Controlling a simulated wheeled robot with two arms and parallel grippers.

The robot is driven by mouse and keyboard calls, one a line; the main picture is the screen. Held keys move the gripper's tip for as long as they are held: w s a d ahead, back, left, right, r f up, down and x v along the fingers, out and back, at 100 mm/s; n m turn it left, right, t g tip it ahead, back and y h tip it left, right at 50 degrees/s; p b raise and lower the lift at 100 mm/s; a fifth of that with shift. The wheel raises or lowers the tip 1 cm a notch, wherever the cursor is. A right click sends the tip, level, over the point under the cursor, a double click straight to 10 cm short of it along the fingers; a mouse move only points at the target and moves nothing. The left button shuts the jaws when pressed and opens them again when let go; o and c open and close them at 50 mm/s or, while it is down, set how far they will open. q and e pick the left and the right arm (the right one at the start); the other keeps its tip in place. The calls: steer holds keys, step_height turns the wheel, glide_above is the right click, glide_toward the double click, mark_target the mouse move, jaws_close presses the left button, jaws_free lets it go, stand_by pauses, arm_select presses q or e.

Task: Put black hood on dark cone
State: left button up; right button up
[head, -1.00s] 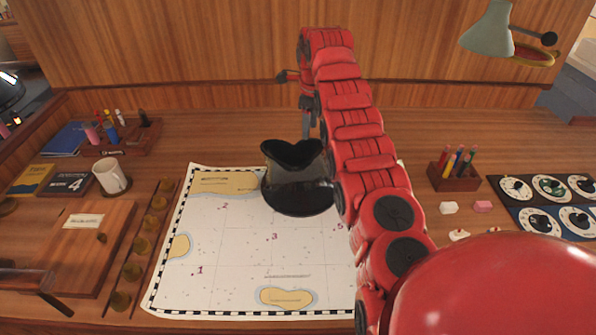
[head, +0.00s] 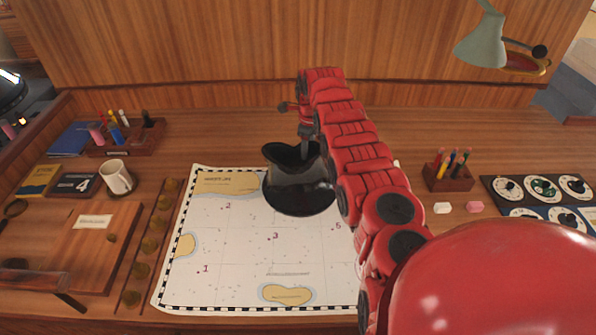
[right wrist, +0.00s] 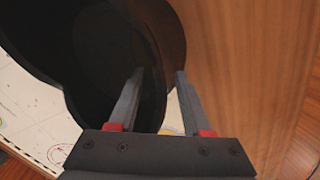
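A black flared hood-like piece (head: 294,177) stands on the chart in the head view, with a wide dark round foot (head: 298,206) below it. Its oval mouth faces up. I cannot make out a separate dark cone; it may be hidden or part of this dark shape. My right gripper (head: 310,145) is at the piece's back right rim. In the right wrist view its two fingers (right wrist: 158,75) stand apart, one over the black piece (right wrist: 95,65) and the other past its edge over wood. I cannot tell whether they touch it. My left gripper is not in view.
The white chart (head: 235,245) lies mid-desk. A mug (head: 115,178), books and a marker rack (head: 125,138) are at left, beside a wooden board (head: 95,250). A pencil box (head: 448,178), erasers and dials (head: 543,188) are at right. A wood panel rises behind.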

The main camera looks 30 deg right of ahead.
jaws_close()
stand_by(1.2)
